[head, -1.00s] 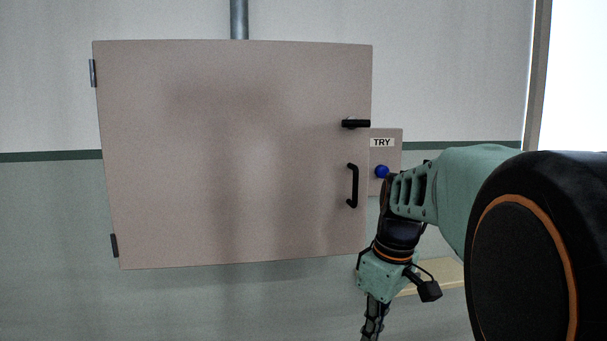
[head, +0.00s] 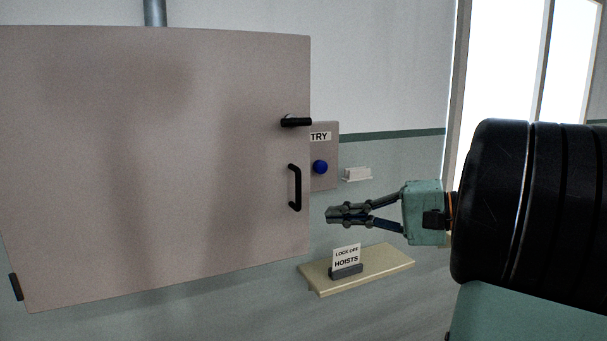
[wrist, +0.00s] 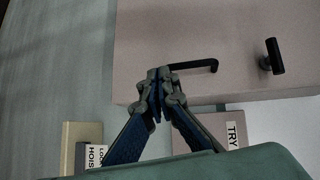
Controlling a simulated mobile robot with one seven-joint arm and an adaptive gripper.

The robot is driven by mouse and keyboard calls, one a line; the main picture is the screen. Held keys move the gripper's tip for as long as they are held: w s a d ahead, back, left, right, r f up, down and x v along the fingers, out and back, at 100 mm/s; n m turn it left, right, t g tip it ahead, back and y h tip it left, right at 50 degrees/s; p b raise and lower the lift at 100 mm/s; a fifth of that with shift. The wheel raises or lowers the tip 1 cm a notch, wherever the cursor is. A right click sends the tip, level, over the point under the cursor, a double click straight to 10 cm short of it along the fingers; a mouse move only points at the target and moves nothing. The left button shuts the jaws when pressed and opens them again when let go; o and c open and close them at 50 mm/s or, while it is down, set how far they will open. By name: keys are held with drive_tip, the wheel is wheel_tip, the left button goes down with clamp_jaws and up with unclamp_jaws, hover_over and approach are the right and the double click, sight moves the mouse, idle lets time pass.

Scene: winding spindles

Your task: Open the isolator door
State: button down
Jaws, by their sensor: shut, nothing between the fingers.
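The isolator door (head: 170,160) is a large pinkish-grey panel, and it looks shut. Its black bar handle (head: 295,188) stands upright near the right edge. A black latch lever (head: 296,122) lies level above it. In the wrist view the bar handle (wrist: 198,66) and the latch lever (wrist: 271,56) show beyond the fingers. My gripper (head: 330,215) is shut and empty. It points left, to the right of the bar handle and slightly lower in the head view. In the wrist view my fingertips (wrist: 158,74) overlap one end of the handle; I cannot tell whether they touch.
A TRY box with a blue button (head: 320,167) is on the wall right of the door. A small white holder (head: 357,174) is beside it. Below my gripper a shelf (head: 385,263) bears a sign reading LOCK OFF HOISTS (head: 346,257). A hinge (head: 16,287) is at lower left.

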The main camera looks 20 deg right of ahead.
drive_tip(key=d+r+m+t, duration=0.2)
drive_tip(key=d+r, duration=0.2)
drive_tip(key=r, duration=0.1)
drive_tip(key=p, duration=0.1)
approach(288, 177)
drive_tip(key=shift+t, duration=0.4)
drive_tip(key=x, duration=0.4)
drive_tip(key=shift+w+a+f, duration=0.25)
drive_tip(key=shift+a, duration=0.05)
drive_tip(key=shift+s, duration=0.15)
